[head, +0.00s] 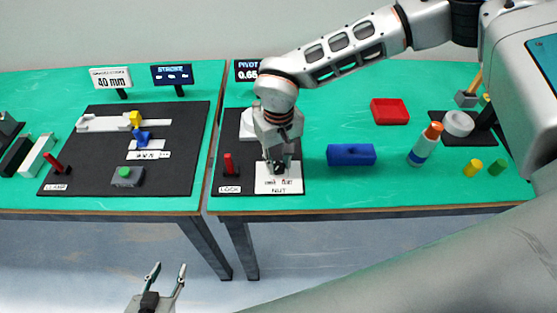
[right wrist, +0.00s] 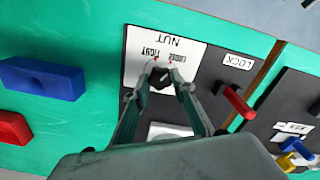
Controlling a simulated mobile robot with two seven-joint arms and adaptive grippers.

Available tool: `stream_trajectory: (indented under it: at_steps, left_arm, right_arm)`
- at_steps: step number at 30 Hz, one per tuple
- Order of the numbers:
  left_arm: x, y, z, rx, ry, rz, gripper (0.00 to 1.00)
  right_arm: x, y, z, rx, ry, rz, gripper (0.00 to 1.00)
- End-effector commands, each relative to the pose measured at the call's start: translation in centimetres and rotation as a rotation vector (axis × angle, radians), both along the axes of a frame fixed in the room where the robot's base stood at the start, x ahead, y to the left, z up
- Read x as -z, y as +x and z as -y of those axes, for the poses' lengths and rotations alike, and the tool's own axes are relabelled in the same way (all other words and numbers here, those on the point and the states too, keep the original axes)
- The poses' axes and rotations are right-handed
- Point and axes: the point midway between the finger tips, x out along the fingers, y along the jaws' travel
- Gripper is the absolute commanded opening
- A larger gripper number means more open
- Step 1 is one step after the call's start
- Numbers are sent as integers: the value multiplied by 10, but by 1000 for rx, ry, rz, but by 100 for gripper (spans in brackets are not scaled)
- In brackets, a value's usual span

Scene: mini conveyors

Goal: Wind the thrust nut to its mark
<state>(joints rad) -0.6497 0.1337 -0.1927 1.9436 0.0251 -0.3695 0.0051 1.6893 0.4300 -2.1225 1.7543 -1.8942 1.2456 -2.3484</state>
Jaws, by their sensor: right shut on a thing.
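The thrust nut is a small dark knob (right wrist: 160,76) on a white plate (right wrist: 135,62) lettered NUT, with LOOSE and TIGHT labels and small red marks. My right gripper (head: 278,165) reaches down over this plate (head: 290,185) in the head view. In the right wrist view its fingertips (right wrist: 162,75) are shut on the nut from both sides. The knob's exact angle against the marks is too small to tell. My left gripper (head: 167,276) is open and empty, low in front of the tables.
A red lock lever (head: 228,165) stands left of the nut plate. The left table holds a black board (head: 95,170) with a lever and fittings.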

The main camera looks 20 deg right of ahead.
Motion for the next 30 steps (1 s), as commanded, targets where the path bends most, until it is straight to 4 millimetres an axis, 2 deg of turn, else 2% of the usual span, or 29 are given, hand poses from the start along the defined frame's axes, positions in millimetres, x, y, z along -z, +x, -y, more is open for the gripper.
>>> stream_trajectory:
  at_steps: [11, 12, 13, 24, 30]
  left_arm:
    - [1, -1, 2, 1, -3, -3, 40]
    - [1, -1, 2, 1, -3, -3, 40]
    - [1, -2, 2, 2, -3, -3, 40]
    - [3, -5, 5, 1, -6, -10, 40]
    - [2, -3, 4, 2, -5, -6, 40]
  right_arm:
    - [-1, 1, 0, -6, 1, 4, 3]
    - [-1, 1, 0, -6, 1, 4, 35]
    - [-1, 1, 0, -5, 2, 4, 42]
    - [-2, 1, 0, -4, 0, 2, 42]
    - [-25, 1, 0, -4, 2, 5, 42]
